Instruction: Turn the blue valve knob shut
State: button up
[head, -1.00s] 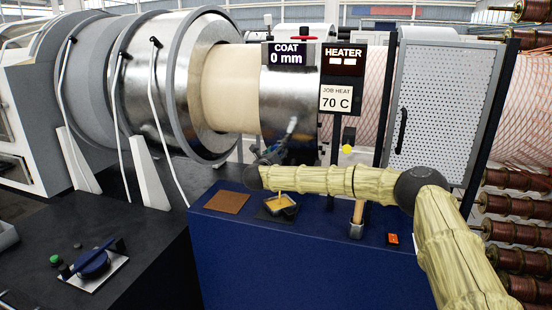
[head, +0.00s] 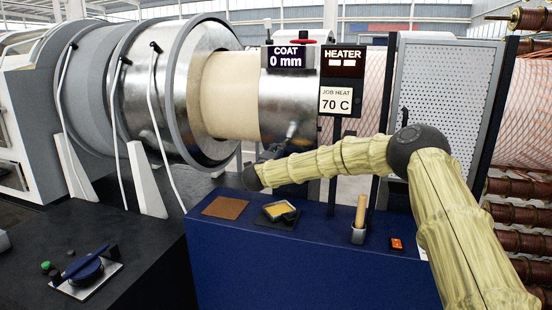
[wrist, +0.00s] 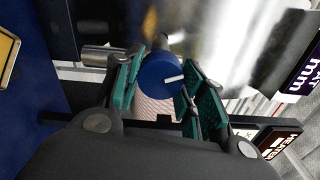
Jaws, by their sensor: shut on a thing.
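The blue valve knob (wrist: 158,74) shows in the wrist view as a round blue cap with a white pointer mark aimed to the right. My gripper (wrist: 163,80) has its two green-padded fingers on either side of the knob and is shut on it. In the head view my gripper (head: 284,146) is small, below the metal coating head (head: 288,108). I cannot make out the knob in the head view.
Another blue handle (head: 83,269) sits on the dark bench at left. A perforated panel (head: 442,105) stands behind my elbow.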

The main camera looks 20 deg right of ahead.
jog(key=shift+a+n, duration=0.1)
jog(key=shift+n, duration=2.1)
jog(key=o, duration=1)
jog(key=v, duration=1.2)
